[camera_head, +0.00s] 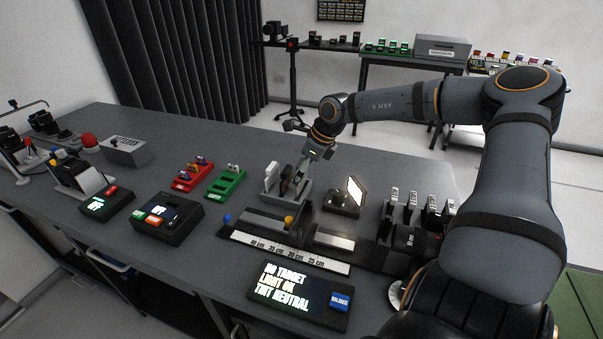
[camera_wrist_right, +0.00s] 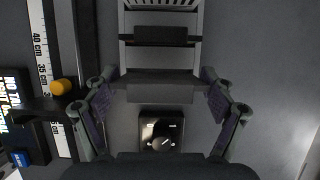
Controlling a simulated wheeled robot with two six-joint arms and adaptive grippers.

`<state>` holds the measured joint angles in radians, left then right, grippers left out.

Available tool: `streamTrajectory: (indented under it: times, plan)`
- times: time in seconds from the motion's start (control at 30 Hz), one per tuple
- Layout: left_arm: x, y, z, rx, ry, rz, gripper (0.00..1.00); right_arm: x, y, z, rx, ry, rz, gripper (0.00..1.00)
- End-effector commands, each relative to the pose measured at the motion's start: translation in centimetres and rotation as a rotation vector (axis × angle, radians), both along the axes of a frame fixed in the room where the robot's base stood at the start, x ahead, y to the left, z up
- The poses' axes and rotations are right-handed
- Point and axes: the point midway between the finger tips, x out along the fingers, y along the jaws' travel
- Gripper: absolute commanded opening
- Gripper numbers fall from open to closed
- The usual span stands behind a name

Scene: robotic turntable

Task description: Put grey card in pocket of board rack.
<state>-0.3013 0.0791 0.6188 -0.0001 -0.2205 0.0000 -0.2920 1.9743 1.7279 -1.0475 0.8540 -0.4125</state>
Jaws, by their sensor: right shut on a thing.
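The board rack (camera_head: 291,195) stands on the table near its middle, and a white card (camera_head: 271,175) is upright in its left part. My right gripper (camera_head: 303,172) is low at the rack's right part. In the right wrist view my right gripper (camera_wrist_right: 160,105) is shut on the grey card (camera_wrist_right: 160,87), whose edge spans between the fingers. The slotted rack (camera_wrist_right: 160,53) lies just beyond the card in that view. Whether the card's lower edge is inside a pocket is hidden. My left gripper is not in view.
A lit lamp panel (camera_head: 355,191) stands close right of the rack. A ruled rail (camera_head: 290,252) and a display box (camera_head: 300,294) lie in front. Green (camera_head: 227,182) and red (camera_head: 193,176) trays are to the left. Behind the rack the table is clear.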

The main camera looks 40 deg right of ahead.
Motion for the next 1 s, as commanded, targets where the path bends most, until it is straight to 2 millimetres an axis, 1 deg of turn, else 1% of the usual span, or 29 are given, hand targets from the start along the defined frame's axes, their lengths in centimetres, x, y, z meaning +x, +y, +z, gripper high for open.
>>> streamTrajectory:
  times: [0.47, 0.73, 1.0]
  plan:
    - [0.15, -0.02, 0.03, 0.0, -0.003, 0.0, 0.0, 0.0, 0.0, 0.02, 0.0, 0.0, 0.0, 0.54]
    - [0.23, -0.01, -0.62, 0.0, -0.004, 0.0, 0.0, 0.02, 0.01, -0.09, 0.0, -0.002, 0.0, 0.54]
    - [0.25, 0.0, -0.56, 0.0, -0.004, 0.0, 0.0, 0.0, 0.01, 0.04, 0.0, -0.001, 0.0, 0.54]
